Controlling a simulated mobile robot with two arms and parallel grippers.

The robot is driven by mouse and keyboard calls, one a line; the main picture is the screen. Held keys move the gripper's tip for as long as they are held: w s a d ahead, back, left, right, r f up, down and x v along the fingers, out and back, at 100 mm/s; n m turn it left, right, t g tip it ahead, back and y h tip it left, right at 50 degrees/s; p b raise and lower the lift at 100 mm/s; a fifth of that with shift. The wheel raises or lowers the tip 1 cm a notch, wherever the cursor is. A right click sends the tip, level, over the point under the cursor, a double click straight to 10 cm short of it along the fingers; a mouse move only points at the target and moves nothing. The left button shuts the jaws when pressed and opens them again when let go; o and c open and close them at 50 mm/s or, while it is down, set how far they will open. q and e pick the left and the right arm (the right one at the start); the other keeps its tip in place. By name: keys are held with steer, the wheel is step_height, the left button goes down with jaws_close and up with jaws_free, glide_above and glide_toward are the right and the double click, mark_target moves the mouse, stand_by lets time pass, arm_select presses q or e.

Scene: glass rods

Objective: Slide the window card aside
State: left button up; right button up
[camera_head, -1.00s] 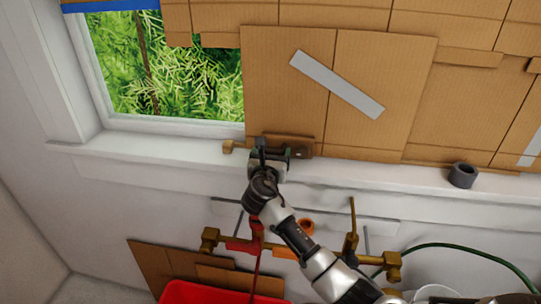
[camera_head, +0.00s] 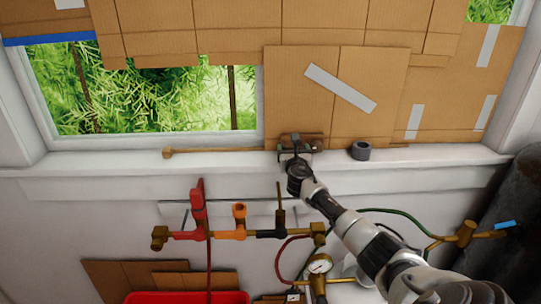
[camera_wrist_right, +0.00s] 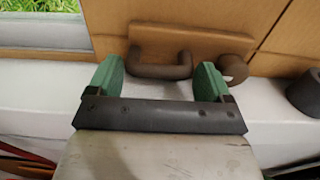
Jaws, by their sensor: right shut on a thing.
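The window card (camera_head: 300,90) is a brown cardboard panel with a slanted grey tape strip (camera_head: 340,88). It covers the middle of the window, and its left edge borders the uncovered glass (camera_head: 160,100) with greenery behind. A brown handle (camera_wrist_right: 160,68) is at the card's lower edge. My right gripper (camera_head: 295,150) is at this handle just above the sill. My left gripper is not in view.
A dark tape roll (camera_head: 360,150) stands on the white sill (camera_head: 110,160), right of my gripper. A thin wooden rod (camera_head: 210,150) lies along the sill to the left. Below are a valve manifold (camera_head: 240,233), a red bin (camera_head: 185,298) and a green hose (camera_head: 410,220).

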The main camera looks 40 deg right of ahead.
steer(key=shift+s+d, duration=0.8)
steer(key=shift+d, duration=0.25)
steer(key=shift+s+d, duration=0.3)
steer(key=shift+d, duration=0.1)
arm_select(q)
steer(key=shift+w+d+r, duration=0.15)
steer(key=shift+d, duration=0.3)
arm_select(e)
steer(key=o, duration=0.9)
steer(key=shift+c, duration=0.2)
steer(key=o, duration=0.3)
steer(key=shift+s+d, duration=0.15)
steer(key=shift+s, duration=0.05)
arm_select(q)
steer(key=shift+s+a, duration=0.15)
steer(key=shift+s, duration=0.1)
